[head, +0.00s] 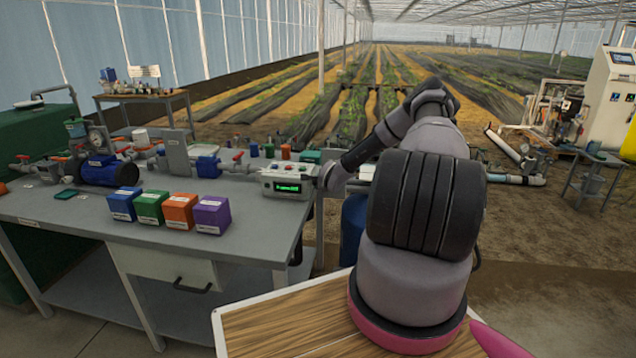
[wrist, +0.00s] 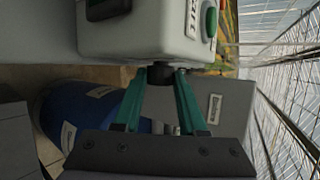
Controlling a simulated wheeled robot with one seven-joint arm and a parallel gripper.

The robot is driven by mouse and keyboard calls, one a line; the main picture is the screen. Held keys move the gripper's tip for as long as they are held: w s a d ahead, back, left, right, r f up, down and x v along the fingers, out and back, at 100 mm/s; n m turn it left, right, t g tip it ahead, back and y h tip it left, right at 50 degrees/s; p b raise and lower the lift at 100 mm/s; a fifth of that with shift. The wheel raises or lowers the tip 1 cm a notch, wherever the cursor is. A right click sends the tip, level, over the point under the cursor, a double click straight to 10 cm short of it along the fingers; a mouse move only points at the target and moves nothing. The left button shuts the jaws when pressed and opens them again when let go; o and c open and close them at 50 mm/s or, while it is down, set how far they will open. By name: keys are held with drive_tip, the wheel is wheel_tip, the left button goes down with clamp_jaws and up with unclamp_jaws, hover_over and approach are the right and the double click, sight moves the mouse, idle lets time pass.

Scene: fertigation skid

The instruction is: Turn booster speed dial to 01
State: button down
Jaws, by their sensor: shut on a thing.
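A pale control box (head: 268,186) with a small green-lit display (head: 288,188) stands at the right end of the grey bench; the display's characters are too small to read. In the wrist view the box (wrist: 120,35) fills the upper left, turned sideways, with a green button (wrist: 211,20) on one face. A small black dial (wrist: 158,72) sticks out of the box's side. My gripper (wrist: 161,76) has its teal fingers shut on this dial, one on each side. The dial's markings are not visible. In the head view my wrist is beside the box's right side.
The bench (head: 80,225) holds blue, green, orange and purple boxes (head: 211,215), a blue pump (head: 105,172) and pipework left of the control box. A blue drum (head: 354,222) stands on the floor right of the bench, also in the wrist view (wrist: 85,120).

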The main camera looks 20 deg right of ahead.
drive_tip(key=shift+s+f+n+t+h, duration=0.1)
drive_tip(key=shift+f+n+t+h, duration=0.15)
drive_tip(key=shift+t, duration=0.5)
drive_tip(key=shift+n+t+h, duration=0.15)
drive_tip(key=shift+t+h, duration=0.2)
drive_tip(key=shift+t, duration=0.4)
drive_tip(key=shift+c, duration=2.3)
unclamp_jaws()
drive_tip(key=v, duration=1)
drive_tip(key=shift+s, duration=0.35)
drive_tip(key=shift+a, duration=0.15)
